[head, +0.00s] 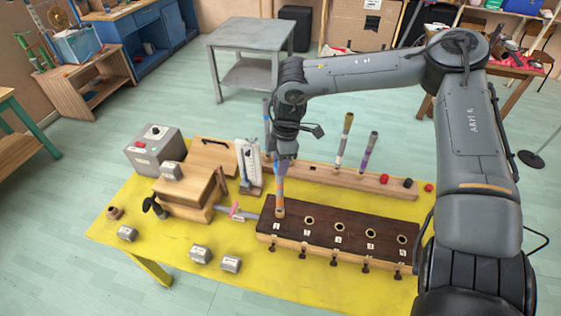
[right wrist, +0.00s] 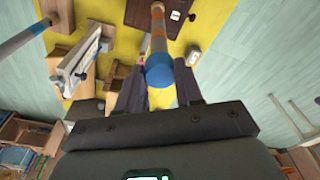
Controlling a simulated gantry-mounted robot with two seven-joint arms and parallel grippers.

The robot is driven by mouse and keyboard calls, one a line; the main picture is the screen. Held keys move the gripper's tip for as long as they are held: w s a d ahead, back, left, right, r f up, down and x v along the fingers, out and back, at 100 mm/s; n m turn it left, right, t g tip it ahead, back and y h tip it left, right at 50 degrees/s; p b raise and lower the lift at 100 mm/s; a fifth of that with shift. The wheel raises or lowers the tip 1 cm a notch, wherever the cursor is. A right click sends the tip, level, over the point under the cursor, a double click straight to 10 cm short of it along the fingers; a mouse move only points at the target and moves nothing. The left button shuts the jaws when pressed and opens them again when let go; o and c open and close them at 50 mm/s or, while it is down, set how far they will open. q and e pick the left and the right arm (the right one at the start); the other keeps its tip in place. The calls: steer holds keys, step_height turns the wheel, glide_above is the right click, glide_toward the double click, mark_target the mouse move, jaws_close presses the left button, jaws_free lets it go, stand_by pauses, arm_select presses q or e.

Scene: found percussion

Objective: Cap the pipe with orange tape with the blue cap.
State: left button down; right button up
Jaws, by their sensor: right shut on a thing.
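The pipe with orange tape (head: 280,194) stands upright in the hole marked 1 at the left end of the dark block (head: 322,214). In the right wrist view the same pipe (right wrist: 158,35) runs away from me to the block. The blue cap (right wrist: 160,74) is at the pipe's near end, in line with it; whether it is fully seated I cannot tell. My right gripper (head: 286,158) is over the pipe's top, with its dark fingers shut on the blue cap in the right wrist view. In the head view the gripper mostly hides the cap. My left gripper is out of view.
Behind the block, a wooden rack (head: 330,178) holds upright pipes and black and red caps (head: 428,188). A white gauge stand (head: 249,166) is close left of the gripper. A clamp, grey blocks (head: 200,254) and a grey box (head: 155,150) occupy the yellow table's left side.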

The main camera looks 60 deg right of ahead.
steer(key=shift+f+b, duration=0.35)
steer(key=shift+f, duration=0.15)
steer(key=o, duration=1.1)
steer(key=shift+r, duration=0.1)
steer(key=shift+r, duration=0.2)
steer(key=r, duration=0.7)
steer(key=s+d+r, duration=0.1)
steer(key=r, duration=0.2)
steer(key=shift+r, duration=0.15)
